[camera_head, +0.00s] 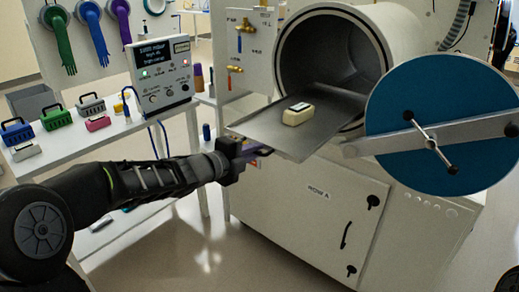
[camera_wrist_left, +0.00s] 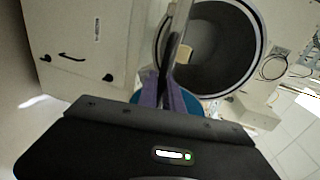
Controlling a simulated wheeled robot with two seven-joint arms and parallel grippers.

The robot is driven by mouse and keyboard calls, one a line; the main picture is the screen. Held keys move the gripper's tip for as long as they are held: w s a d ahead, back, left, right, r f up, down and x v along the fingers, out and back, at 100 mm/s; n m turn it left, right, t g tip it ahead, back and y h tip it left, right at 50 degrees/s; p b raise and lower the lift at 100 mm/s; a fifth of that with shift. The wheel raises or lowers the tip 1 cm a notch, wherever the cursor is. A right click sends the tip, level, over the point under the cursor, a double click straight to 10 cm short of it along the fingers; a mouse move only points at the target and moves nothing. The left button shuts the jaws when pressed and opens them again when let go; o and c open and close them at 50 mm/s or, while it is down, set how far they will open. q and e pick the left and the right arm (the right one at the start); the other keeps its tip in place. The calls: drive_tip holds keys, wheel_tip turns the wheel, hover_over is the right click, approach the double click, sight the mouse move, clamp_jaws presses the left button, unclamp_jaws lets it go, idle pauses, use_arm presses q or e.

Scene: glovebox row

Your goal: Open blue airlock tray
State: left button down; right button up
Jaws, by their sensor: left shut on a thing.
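The airlock tray (camera_head: 342,113), a flat grey metal plate, sticks out of the round airlock chamber (camera_head: 325,55) with its front end in the open air. A cream block (camera_head: 298,116) with a dark top mark lies on it. The blue round airlock door (camera_head: 412,95) is swung open to the right. My left gripper (camera_head: 256,152) is at the tray's front left edge, shut on the tray. In the left wrist view the gripper's fingers (camera_wrist_left: 168,92) meet the tray (camera_wrist_left: 180,45), seen nearly edge-on; the exact contact is partly hidden. My right gripper is not seen.
A white cabinet (camera_head: 310,215) stands below the airlock. On the left, a shelf holds a control box (camera_head: 162,75) and several coloured cases, with gloves (camera_head: 57,40) hanging above. Brass valves (camera_head: 240,45) sit beside the chamber. Floor before the cabinet is clear.

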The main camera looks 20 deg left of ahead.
use_arm(q)
drive_tip(key=shift+s+a+f, duration=0.15)
drive_tip(key=shift+s+a, duration=0.05)
drive_tip(key=shift+s, duration=0.3)
drive_tip(key=c, duration=1.5)
unclamp_jaws()
drive_tip(key=shift+s+a, duration=0.1)
drive_tip(key=v, duration=0.7)
drive_tip(key=shift+s, duration=0.35)
